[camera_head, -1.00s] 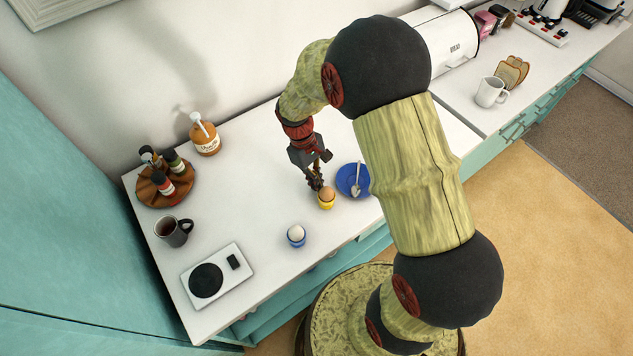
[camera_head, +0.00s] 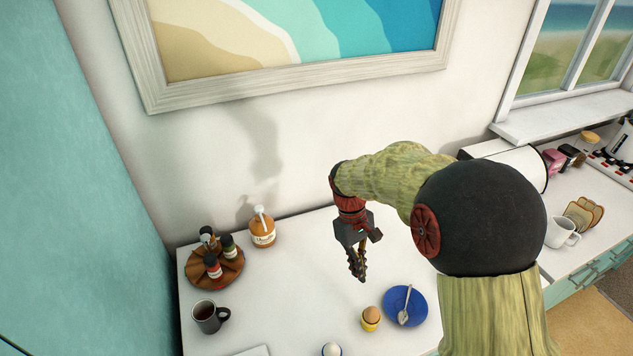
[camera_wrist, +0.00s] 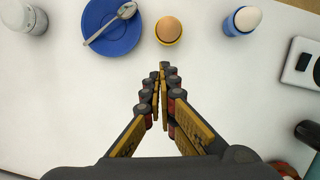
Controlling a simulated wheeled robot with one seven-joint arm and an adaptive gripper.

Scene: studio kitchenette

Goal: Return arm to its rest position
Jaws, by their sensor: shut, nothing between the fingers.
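My gripper (camera_head: 358,276) hangs above the white counter, shut and empty, fingers pointing down. It also shows in the wrist view (camera_wrist: 160,72), where the fingertips meet. A brown egg (camera_head: 372,314) sits in a yellow egg cup (camera_head: 369,325) below and slightly right of the gripper in the head view, apart from it. In the wrist view the brown egg (camera_wrist: 169,28) is ahead of the fingertips. My arm reaches up and bends over the counter from the right.
A blue plate (camera_head: 420,308) with a spoon (camera_head: 404,306) lies beside the yellow cup. A white egg (camera_head: 332,350) stands in a blue cup (camera_wrist: 232,27). A mug (camera_head: 208,317), a spice tray (camera_head: 200,282) and a bottle (camera_head: 262,232) stand left. The counter's middle is clear.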

